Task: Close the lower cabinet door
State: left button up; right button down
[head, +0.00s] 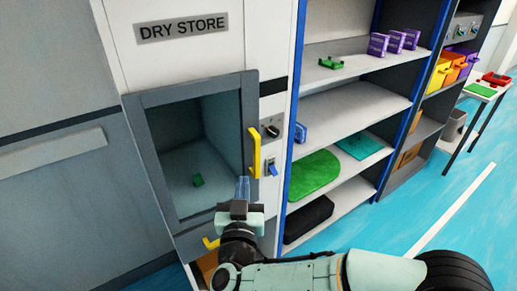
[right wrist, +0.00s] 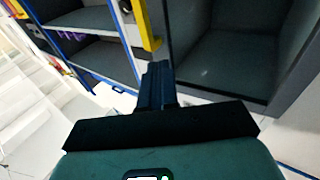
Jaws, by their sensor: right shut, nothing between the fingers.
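The DRY STORE cabinet (head: 185,75) stands at centre left. Its upper grey-framed front (head: 136,130) shows a dark interior; I cannot tell whether glass covers it. A long yellow handle (head: 254,150) is at its right edge. Below is the lower cabinet door (head: 190,243), with a small yellow handle (head: 211,243); my arm hides much of it, and its opening angle is unclear. My right gripper (head: 242,190) is shut and empty, in front of the upper frame's lower right. In the right wrist view its fingers (right wrist: 157,85) appear just below a yellow handle (right wrist: 147,25). My left gripper is out of view.
A knob (head: 271,131) and blue switch (head: 272,169) are right of the handle. Open shelves (head: 350,106) with blue posts stand close on the right. Blue floor (head: 440,215) is clear at right.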

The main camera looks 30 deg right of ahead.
aim_at(257, 156)
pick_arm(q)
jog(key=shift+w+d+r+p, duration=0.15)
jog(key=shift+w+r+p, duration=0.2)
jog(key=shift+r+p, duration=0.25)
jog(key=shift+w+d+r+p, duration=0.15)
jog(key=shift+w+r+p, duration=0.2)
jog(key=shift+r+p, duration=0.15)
pick_arm(e)
jog(key=shift+m+g+h, duration=0.3)
jog(key=shift+m+g, duration=0.2)
jog(key=shift+g, duration=0.3)
jog(key=x, duration=0.3)
jog(key=f+x, duration=0.1)
jog(key=x, duration=0.3)
jog(key=d+f+x, duration=0.1)
jog(key=x, duration=0.2)
jog(key=shift+d, duration=0.3)
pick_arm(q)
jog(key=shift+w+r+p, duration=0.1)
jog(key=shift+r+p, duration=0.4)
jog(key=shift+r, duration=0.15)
pick_arm(e)
jog(key=w, duration=0.1)
jog(key=w+d, duration=0.1)
jog(key=shift+w+r, duration=0.2)
jog(key=shift+w, duration=0.2)
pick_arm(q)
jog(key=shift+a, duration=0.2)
